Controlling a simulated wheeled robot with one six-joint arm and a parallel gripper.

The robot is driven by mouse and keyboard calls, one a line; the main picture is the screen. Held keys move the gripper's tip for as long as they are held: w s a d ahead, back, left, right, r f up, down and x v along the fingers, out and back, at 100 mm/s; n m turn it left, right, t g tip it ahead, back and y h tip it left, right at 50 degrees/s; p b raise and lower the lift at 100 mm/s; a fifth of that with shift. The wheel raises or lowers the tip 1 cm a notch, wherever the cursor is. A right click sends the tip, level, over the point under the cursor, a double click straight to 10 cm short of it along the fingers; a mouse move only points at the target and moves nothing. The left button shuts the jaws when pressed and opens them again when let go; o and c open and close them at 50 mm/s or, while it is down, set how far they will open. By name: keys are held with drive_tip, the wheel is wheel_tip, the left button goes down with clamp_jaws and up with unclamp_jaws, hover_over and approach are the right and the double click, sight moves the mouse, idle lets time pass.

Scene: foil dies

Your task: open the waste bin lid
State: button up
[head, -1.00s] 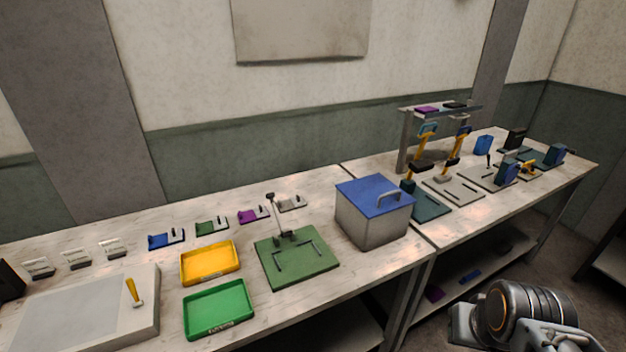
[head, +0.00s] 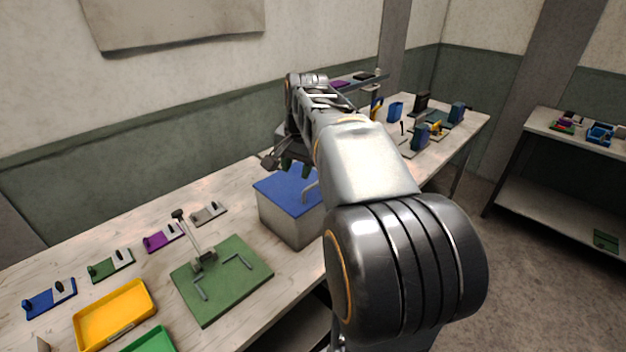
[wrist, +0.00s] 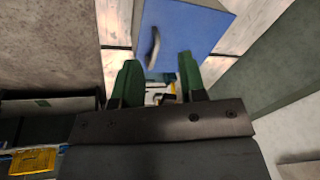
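The waste bin (head: 287,226) is a grey box on the bench in the head view, with a flat blue lid (head: 279,190) lying shut on it. The lid's grey handle (head: 310,191) is partly hidden by my arm. My gripper (head: 290,165) is above the bin near the lid's back side. In the wrist view, my gripper's two green fingers (wrist: 158,58) are spread apart with nothing between them. The handle (wrist: 153,47) shows just beyond the fingertips, apart from them, on the blue lid (wrist: 190,32).
A green board (head: 225,290) with a lever stand is left of the bin, beside a yellow tray (head: 115,314). A raised shelf (head: 362,79) stands behind my arm, with several blue fixtures farther right. Another shelf unit (head: 570,200) is at the far right.

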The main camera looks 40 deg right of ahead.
sight(315, 184)
drive_tip(key=w+d+r+m, duration=0.2)
drive_tip(key=d+m, duration=0.3)
drive_tip(key=d, duration=0.4)
drive_tip(key=x, duration=1.3)
drive_tip(key=shift+f, duration=0.1)
clamp_jaws()
